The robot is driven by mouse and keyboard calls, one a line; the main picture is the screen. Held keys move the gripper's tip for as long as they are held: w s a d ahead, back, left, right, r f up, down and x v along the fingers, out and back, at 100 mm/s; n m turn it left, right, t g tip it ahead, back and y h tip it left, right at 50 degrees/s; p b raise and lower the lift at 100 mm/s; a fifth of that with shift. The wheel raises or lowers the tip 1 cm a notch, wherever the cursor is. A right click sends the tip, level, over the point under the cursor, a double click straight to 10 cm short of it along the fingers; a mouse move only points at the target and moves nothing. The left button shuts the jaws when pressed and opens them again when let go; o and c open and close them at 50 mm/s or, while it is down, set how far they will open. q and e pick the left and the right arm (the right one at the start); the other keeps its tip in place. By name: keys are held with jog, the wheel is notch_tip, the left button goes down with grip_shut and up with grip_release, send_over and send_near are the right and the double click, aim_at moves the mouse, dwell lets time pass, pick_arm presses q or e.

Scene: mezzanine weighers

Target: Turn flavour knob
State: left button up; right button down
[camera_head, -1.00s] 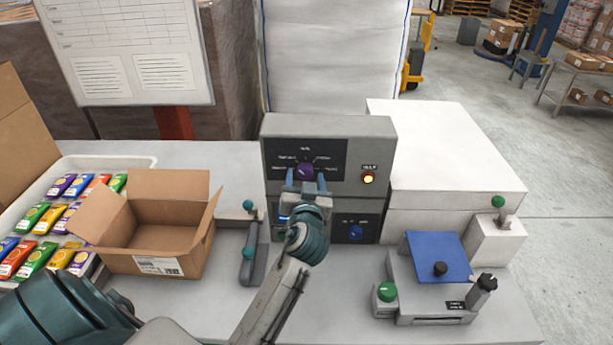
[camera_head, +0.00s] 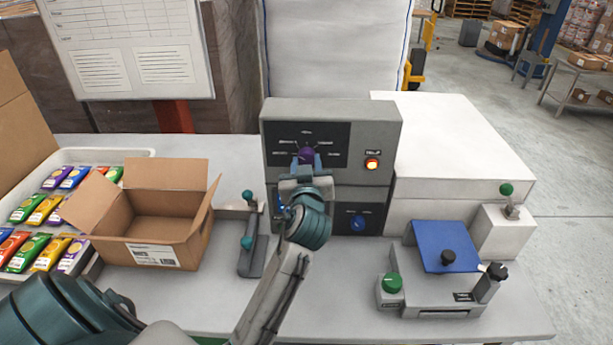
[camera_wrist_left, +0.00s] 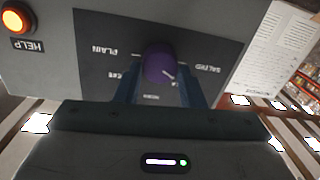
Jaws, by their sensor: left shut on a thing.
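The purple flavour knob (camera_head: 307,154) sits on the dark dial plate of the grey control box (camera_head: 388,124). My left gripper (camera_head: 306,162) reaches up to it from below, its blue fingers on either side and shut on it. In the left wrist view the knob (camera_wrist_left: 159,64) shows between the two fingers, with a pale pointer mark at its lower right. Printed labels ring it, with PLAIN and SALTED legible there. My right gripper does not show.
An orange HELP lamp (camera_head: 372,164) glows right of the dial, with a blue knob (camera_head: 358,223) below. An open carton (camera_head: 165,255) and a tray of colourful packets (camera_head: 142,154) stand left. A blue-plated device (camera_head: 432,235) with a green button (camera_head: 391,283) stands right.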

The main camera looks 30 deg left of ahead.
pick_arm(q)
jog(key=n+b, duration=0.2)
jog(key=shift+f+b, duration=0.25)
jog(key=shift+b, duration=0.15)
jog(key=shift+r+n+b, duration=0.2)
jog(key=shift+n+b, duration=1.05)
jog(key=shift+n, duration=0.45)
jog(key=o, duration=1)
jog(key=shift+w+a, duration=0.1)
jog(key=shift+w, duration=0.05)
jog(key=shift+w+f, duration=0.1)
jog(key=shift+w, duration=0.05)
